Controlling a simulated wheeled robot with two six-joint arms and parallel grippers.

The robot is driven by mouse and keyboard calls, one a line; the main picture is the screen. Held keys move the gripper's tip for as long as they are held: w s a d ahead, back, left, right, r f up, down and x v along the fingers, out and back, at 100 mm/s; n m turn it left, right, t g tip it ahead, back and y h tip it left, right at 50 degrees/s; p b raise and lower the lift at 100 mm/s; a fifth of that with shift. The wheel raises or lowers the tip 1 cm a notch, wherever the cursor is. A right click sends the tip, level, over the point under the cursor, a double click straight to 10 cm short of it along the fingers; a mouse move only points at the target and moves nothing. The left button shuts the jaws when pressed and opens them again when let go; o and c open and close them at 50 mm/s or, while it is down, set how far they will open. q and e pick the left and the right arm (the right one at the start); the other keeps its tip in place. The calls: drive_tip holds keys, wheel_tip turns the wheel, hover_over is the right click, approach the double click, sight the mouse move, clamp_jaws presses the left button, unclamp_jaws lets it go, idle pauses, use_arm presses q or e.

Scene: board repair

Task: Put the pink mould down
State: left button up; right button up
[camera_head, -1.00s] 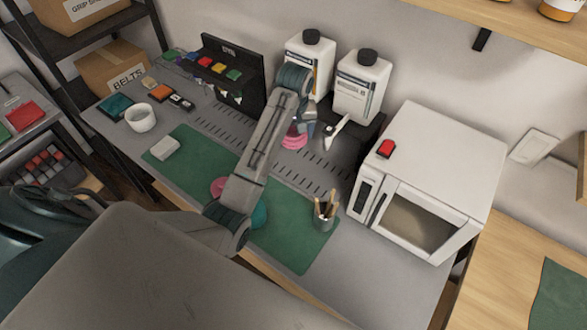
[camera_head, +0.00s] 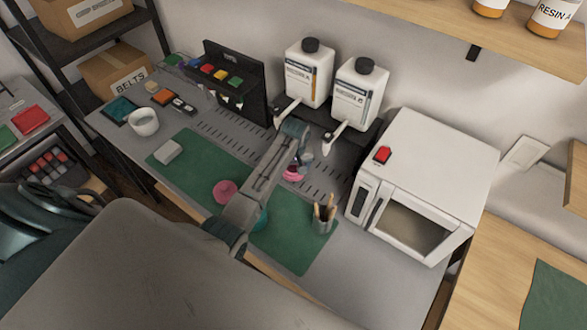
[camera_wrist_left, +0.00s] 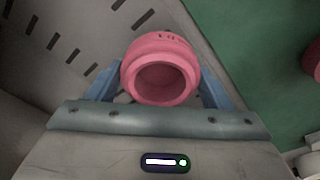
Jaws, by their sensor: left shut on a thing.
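The pink mould (camera_wrist_left: 160,72) is a round cup-like piece with a hollow opening, held between the blue fingers of my left gripper (camera_wrist_left: 158,88) in the left wrist view. In the head view the mould (camera_head: 292,174) shows partly behind my left gripper (camera_head: 303,163), over the grey slotted worktop behind the green mat. I cannot tell whether it touches the surface. A second pink round piece (camera_head: 225,191) lies on the green mat (camera_head: 205,182), left of my arm. My right gripper is not in view.
Two white bottles (camera_head: 308,75) with dispenser spouts stand behind the gripper. A brush cup (camera_head: 323,218) stands on the mat's right part, and a white oven (camera_head: 420,180) is further right. A white block (camera_head: 168,152) lies on the mat's left.

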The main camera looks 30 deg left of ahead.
use_arm(q)
wheel_tip(320, 180, down, 2)
drive_tip(key=shift+f, duration=0.1)
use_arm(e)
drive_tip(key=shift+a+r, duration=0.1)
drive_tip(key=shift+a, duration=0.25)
use_arm(q)
drive_tip(key=o, duration=1.1)
drive_tip(key=shift+o, duration=0.2)
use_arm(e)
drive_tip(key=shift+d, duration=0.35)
use_arm(q)
wheel_tip(320, 180, up, 12)
drive_tip(key=s+b, duration=0.1)
drive_tip(key=b, duration=0.1)
drive_tip(key=shift+d, duration=0.4)
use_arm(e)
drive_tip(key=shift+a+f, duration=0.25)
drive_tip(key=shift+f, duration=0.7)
